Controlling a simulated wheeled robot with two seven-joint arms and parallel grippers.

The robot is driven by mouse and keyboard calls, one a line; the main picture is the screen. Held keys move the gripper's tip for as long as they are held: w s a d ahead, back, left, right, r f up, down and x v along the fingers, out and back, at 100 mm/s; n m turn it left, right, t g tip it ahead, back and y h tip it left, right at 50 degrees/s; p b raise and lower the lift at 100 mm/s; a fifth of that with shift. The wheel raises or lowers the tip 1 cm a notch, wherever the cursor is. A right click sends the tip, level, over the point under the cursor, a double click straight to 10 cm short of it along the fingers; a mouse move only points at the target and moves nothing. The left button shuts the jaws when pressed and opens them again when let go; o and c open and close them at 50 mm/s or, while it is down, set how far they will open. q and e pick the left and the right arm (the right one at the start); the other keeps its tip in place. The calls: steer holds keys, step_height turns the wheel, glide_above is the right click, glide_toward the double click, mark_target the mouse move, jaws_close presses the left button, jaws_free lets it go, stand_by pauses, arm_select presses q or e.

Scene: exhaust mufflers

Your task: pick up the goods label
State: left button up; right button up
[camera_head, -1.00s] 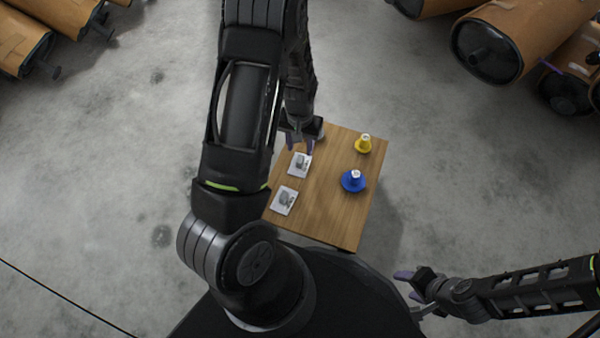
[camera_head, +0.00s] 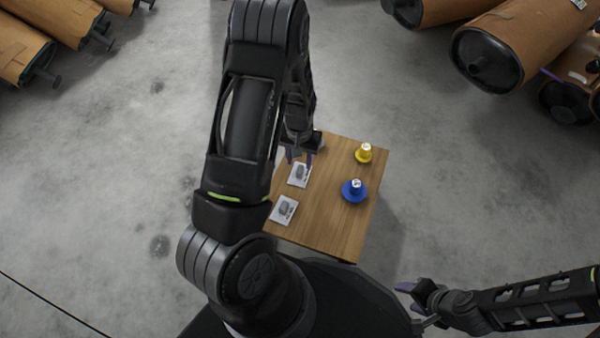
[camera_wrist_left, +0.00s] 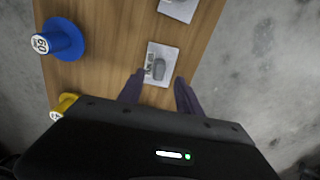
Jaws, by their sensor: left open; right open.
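Two flat white goods labels with grey muffler pictures lie on the small wooden table (camera_head: 335,215). The farther label (camera_head: 299,174) is just in front of my left gripper (camera_head: 299,158). The nearer label (camera_head: 283,210) lies by the table's left edge. In the left wrist view, one label (camera_wrist_left: 160,64) lies just past and between the open fingertips of my left gripper (camera_wrist_left: 158,82), and the other label (camera_wrist_left: 179,8) is cut off at the top. My left gripper is open and empty. My right gripper (camera_head: 412,297) is open, away from the table at lower right.
A yellow cone-shaped piece (camera_head: 364,153) and a blue one (camera_head: 354,190) stand on the table's right half. Large brown wrapped mufflers (camera_head: 505,45) lie at the upper right and others (camera_head: 25,50) at the upper left. Grey floor around the table is clear.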

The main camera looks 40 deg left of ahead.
mark_target(300, 168)
arm_select(q)
step_height(300, 168, down, 5)
steer(key=b, duration=0.2)
steer(key=shift+f+b, duration=0.1)
steer(key=shift+b, duration=0.25)
steer(key=shift+c, duration=0.5)
jaws_close()
